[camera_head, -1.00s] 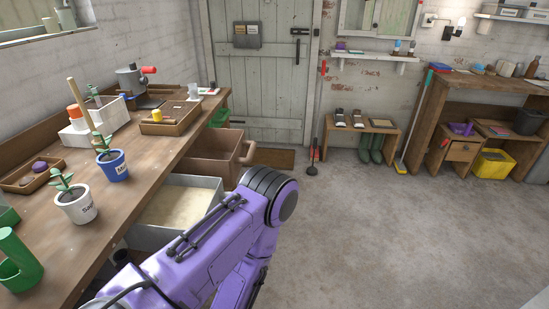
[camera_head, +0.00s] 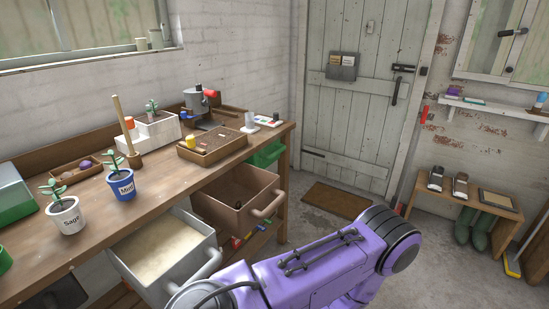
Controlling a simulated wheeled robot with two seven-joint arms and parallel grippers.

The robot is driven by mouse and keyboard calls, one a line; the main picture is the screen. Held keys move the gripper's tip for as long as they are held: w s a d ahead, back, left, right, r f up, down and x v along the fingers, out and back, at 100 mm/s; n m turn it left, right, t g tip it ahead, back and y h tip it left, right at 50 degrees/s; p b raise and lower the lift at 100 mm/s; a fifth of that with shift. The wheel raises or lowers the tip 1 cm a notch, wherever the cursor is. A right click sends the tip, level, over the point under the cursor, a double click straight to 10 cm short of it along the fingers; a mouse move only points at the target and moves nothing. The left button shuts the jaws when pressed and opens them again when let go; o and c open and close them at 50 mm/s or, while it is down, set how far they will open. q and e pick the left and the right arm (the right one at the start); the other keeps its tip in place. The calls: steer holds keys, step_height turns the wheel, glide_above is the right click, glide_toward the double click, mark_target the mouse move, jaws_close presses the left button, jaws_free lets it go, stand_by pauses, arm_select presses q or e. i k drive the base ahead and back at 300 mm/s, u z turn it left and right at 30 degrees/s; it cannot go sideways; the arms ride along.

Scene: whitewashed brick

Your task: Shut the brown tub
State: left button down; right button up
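The brown tub (camera_head: 232,212) is a drawer-like bin under the wooden workbench. It is pulled out past the bench's front edge, with its open top showing a dark inside. Its light brown handle (camera_head: 268,204) is on the front face, toward the right. My purple arm crosses the lower middle of the view, in front of and below the tub, apart from it in the picture. Neither of my grippers shows in the view.
A grey tub (camera_head: 208,240) with pale contents is also pulled out, left of the brown one. A green tub (camera_head: 268,152) sits beyond it. Pots and trays stand on the workbench (camera_head: 110,215). Floor near the doormat (camera_head: 338,200) is clear.

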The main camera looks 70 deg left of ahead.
mark_target(215, 201)
steer(key=u, duration=0.65)
steer(key=i, duration=0.85)
steer(key=u, duration=1.05)
steer(key=i, duration=0.2)
steer(key=u, duration=0.1)
